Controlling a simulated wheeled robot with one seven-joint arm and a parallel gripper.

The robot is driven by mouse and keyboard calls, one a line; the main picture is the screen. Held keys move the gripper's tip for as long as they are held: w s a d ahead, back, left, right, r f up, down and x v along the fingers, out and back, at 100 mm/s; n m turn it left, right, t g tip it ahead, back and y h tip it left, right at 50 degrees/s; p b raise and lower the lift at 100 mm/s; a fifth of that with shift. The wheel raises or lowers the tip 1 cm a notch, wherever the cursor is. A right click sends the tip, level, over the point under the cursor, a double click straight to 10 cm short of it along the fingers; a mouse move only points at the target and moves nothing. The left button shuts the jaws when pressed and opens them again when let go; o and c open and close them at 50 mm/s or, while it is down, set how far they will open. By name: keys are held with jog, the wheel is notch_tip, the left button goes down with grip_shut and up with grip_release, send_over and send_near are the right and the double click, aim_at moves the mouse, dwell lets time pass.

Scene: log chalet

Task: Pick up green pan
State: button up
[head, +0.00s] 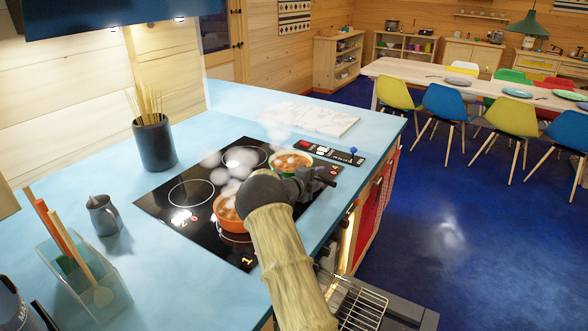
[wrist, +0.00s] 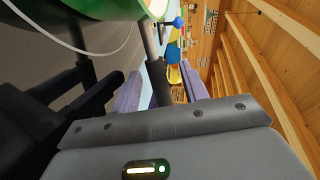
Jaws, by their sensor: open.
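The green pan (head: 273,165) sits on the black cooktop (head: 180,215) at its far right burner, with orange food in it and steam above. In the wrist view its green side (wrist: 156,9) shows at the top edge, cut off by the frame. My gripper (head: 322,177) is just right of and nearer than the pan, over the cooktop's right edge. The pan's handle cannot be made out in the head view, and my arm covers part of the cooktop.
An orange pan (head: 232,224) steams on the near burner, partly behind my arm. A white marble board (head: 310,117) lies beyond the cooktop. A dark pot of sticks (head: 154,145) and a grey jug (head: 103,216) stand left. The floor right of the counter is clear.

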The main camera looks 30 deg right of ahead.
dwell(0.3)
grip_shut()
jog(key=shift+w+a, duration=0.1)
jog(key=shift+a, duration=0.05)
jog(key=shift+s+d, duration=0.2)
dwell(0.5)
jog(key=shift+a, duration=0.1)
